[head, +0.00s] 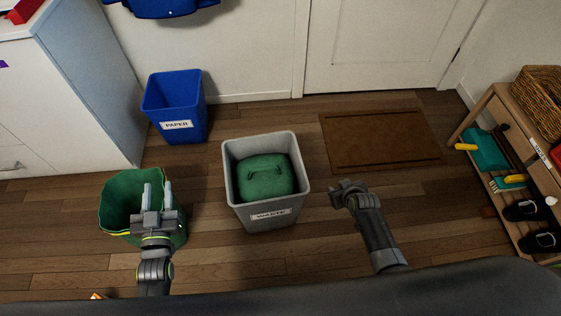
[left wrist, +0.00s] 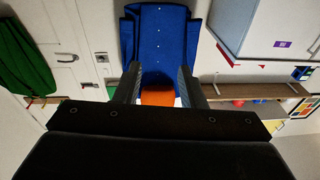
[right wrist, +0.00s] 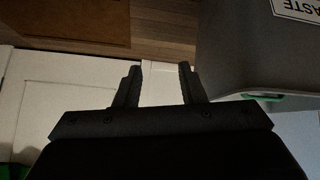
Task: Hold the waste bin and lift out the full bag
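The grey waste bin (head: 268,217) stands upright on the wooden floor in the middle of the head view, with a WASTE label on its front. The full green bag (head: 262,180) sits inside it, with a dark handle loop on top. My right gripper (head: 346,184) is open and empty to the right of the bin, apart from it. The bin's side shows at the right of the right wrist view (right wrist: 255,60). My left gripper (head: 158,188) is open and empty, in front of a green open-topped container (head: 117,190) in the head view, well left of the bin.
A blue PAPER bin (head: 176,127) stands against the wall behind. A white cabinet (head: 95,80) is at the left. A brown doormat (head: 380,138) lies before the door. A wooden shelf (head: 490,100) with shoes and brushes is at the right. A blue item (left wrist: 160,45) shows in the left wrist view.

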